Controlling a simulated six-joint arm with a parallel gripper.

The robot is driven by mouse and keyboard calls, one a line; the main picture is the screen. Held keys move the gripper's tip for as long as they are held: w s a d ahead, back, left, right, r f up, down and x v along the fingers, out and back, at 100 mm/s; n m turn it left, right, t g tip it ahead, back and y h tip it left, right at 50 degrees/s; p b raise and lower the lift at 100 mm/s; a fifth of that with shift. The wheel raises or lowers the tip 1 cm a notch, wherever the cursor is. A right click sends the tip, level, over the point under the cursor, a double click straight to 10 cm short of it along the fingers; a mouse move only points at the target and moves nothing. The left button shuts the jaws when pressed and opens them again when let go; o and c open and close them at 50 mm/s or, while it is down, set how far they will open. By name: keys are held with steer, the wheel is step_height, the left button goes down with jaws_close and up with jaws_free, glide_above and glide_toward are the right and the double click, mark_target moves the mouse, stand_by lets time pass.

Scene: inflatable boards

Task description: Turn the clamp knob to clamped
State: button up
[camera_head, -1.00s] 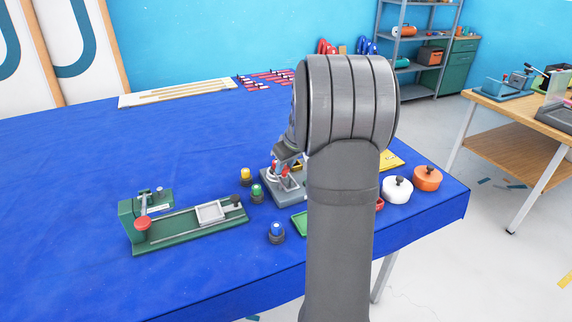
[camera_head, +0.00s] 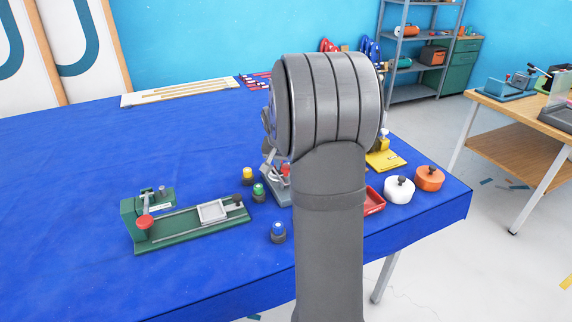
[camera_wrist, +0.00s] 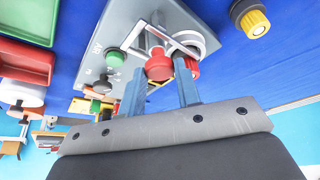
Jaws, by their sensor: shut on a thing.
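My gripper (camera_wrist: 158,78) shows in the wrist view with two blue-grey fingers reaching onto a grey device plate (camera_wrist: 100,40). A red knob (camera_wrist: 159,64) sits between the fingertips, and the gripper is shut on it. A silver lever frame (camera_wrist: 143,36) and a pale ring lie beside it, with a second red part (camera_wrist: 193,68) close to the right finger. A green button (camera_wrist: 117,58) and a small black switch are on the same plate. In the head view my arm hides the gripper and most of the grey device (camera_head: 279,198). The knob's turn marking cannot be read.
Yellow, green and blue knobs (camera_head: 278,232) stand left of the device. A green fixture (camera_head: 180,234) with a red knob lies further left. A red tray (camera_head: 375,201), white pot (camera_head: 399,190) and orange pot (camera_head: 429,178) are at right. The far-left blue table is clear.

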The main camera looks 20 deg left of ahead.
steer(key=shift+a+m+h, duration=0.1)
steer(key=shift+m+h, duration=0.2)
steer(key=shift+m, duration=0.5)
steer(key=o, duration=0.9)
steer(key=shift+o, duration=0.2)
steer(key=v, duration=1.7)
steer(key=shift+s+r, duration=0.15)
